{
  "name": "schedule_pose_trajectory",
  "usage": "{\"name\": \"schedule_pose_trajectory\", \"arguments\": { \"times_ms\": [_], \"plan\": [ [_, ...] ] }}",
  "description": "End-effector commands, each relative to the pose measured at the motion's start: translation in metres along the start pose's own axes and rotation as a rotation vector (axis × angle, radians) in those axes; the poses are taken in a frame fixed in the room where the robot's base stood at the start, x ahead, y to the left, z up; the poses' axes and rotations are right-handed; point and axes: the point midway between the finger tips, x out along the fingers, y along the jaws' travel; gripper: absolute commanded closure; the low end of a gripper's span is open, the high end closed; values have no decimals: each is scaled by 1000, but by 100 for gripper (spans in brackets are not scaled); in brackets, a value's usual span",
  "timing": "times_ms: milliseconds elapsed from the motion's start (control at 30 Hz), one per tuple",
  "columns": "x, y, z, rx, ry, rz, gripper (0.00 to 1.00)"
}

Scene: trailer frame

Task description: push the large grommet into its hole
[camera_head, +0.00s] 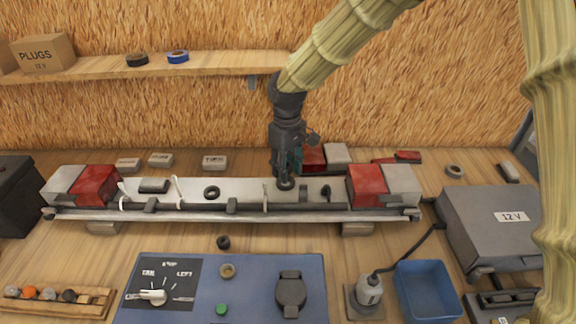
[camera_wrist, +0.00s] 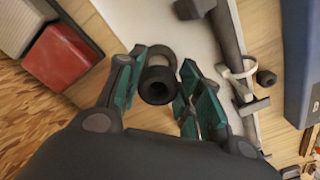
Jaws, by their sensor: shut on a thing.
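My gripper (camera_head: 285,180) points down at the white panel (camera_head: 245,187) of the trailer frame, right of its middle. In the wrist view, the teal fingers of my gripper (camera_wrist: 160,88) are closed around a black ring-shaped grommet (camera_wrist: 158,86). A dark round rim (camera_wrist: 162,54) shows just beyond the grommet; I cannot tell whether it is part of it or the hole's edge. The grommet's lower side is hidden, so contact with the panel cannot be told. Another black ring (camera_head: 211,192) is on the panel to the left, and a small black ring (camera_head: 223,242) lies on the bench.
Red-and-white lamps (camera_head: 95,185) (camera_head: 368,185) stand at both frame ends. A dark bar (camera_wrist: 228,45) lies near my fingers. A grey 12 V box (camera_head: 490,235) is at right.

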Motion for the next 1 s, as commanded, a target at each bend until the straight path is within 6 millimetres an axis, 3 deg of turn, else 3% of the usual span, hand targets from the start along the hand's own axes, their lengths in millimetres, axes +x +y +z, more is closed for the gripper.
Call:
{"name": "schedule_pose_trajectory", "arguments": {
  "times_ms": [1000],
  "plan": [
    [6, 0, 3, 1, 0, -1, 77]
  ]
}}
